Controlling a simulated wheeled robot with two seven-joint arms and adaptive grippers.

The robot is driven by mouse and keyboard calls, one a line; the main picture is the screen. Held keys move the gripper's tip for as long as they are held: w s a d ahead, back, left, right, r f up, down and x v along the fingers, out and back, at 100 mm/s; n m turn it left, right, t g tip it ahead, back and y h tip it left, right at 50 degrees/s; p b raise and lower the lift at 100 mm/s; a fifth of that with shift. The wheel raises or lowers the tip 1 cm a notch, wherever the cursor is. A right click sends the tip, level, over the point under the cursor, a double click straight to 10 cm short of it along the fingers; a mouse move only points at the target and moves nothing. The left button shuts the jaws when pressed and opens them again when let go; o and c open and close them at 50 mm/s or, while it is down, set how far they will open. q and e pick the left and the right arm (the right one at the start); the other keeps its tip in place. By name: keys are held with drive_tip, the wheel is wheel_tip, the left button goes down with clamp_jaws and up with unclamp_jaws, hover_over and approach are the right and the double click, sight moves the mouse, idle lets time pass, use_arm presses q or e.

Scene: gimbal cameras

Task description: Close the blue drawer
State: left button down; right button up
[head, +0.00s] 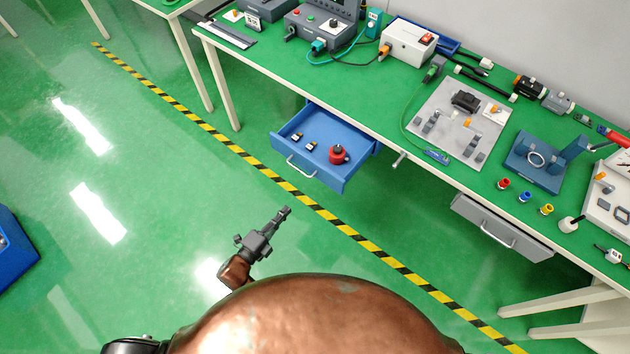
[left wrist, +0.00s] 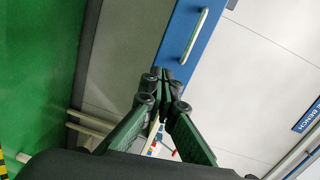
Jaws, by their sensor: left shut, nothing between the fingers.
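The blue drawer (head: 322,168) is pulled out from under the green workbench in the head view. Its silver handle (head: 301,167) faces toward me. A red round part and several small black pieces lie inside it. My left gripper (head: 284,212) is shut and empty, in front of the drawer and apart from it. In the left wrist view the closed fingertips (left wrist: 166,76) point toward the blue drawer front (left wrist: 183,47), with its handle (left wrist: 195,36) beyond them. My right gripper is not seen.
The green workbench (head: 300,75) carries a control box, cables, a metal plate and small parts. A grey drawer (head: 502,228) sits under it to the right. A yellow-black floor stripe (head: 235,150) runs in front.

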use_arm(q)
wheel_tip(320, 180, up, 3)
drive_tip(key=d+m+h, duration=0.1)
drive_tip(key=d+m, duration=0.1)
drive_tip(key=b, duration=0.1)
approach(321, 175)
drive_tip(key=b+x, duration=0.1)
drive_tip(key=x, duration=0.5)
drive_tip(key=shift+a+f, duration=0.1)
drive_tip(key=shift+w+d, duration=0.3)
drive_tip(key=shift+w, duration=0.1)
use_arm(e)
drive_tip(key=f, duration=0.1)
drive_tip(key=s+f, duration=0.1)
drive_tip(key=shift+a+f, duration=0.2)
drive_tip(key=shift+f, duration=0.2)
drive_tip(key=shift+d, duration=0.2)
